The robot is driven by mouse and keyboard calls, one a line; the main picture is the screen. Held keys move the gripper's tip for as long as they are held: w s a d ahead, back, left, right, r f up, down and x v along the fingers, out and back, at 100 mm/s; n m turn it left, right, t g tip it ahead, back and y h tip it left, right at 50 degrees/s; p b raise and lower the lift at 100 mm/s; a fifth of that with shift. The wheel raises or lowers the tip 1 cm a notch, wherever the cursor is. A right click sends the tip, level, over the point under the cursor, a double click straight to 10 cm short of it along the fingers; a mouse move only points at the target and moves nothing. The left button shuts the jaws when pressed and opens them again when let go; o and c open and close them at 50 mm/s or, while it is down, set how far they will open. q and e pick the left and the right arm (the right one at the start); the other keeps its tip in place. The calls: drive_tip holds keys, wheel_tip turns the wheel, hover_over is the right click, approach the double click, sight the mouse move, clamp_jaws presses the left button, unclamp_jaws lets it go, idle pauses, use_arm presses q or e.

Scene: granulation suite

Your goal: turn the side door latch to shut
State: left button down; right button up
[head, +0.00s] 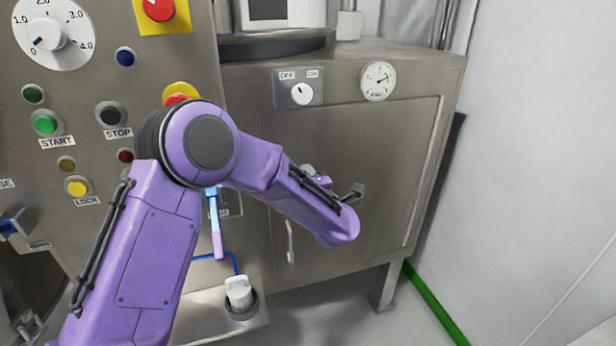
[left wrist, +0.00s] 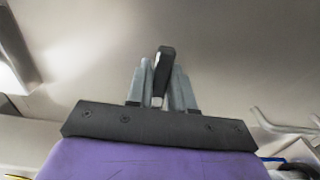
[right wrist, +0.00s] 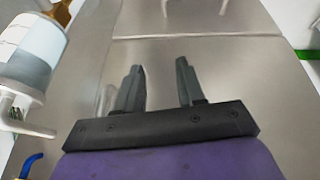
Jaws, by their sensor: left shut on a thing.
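The side door latch shows in the left wrist view as a dark upright bar (left wrist: 167,62), standing out from the plain metal door (left wrist: 230,60). My left gripper (left wrist: 160,90) is shut on this bar, with a finger on each side. In the head view my left forearm crosses the side door (head: 390,160) and hides the gripper. A small grey bracket-like piece (head: 352,193) shows beside the forearm; I cannot tell whether it is part of the latch. My right gripper (right wrist: 158,88) is open and empty in front of a metal panel. It does not show in the head view.
A pale vertical handle (head: 290,242) is left of my forearm. Above the door are a small OFF switch (head: 301,91) and a round gauge (head: 377,81). A button panel (head: 85,130) is at left. A white wall (head: 540,150) stands at right, with open floor before it.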

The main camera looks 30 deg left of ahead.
use_arm(q)
drive_tip(key=c, duration=1.1)
unclamp_jaws()
drive_tip(key=b+v, duration=0.1)
drive_tip(key=v, duration=0.9)
drive_tip(key=shift+s+d, duration=0.2)
drive_tip(key=shift+s, duration=0.05)
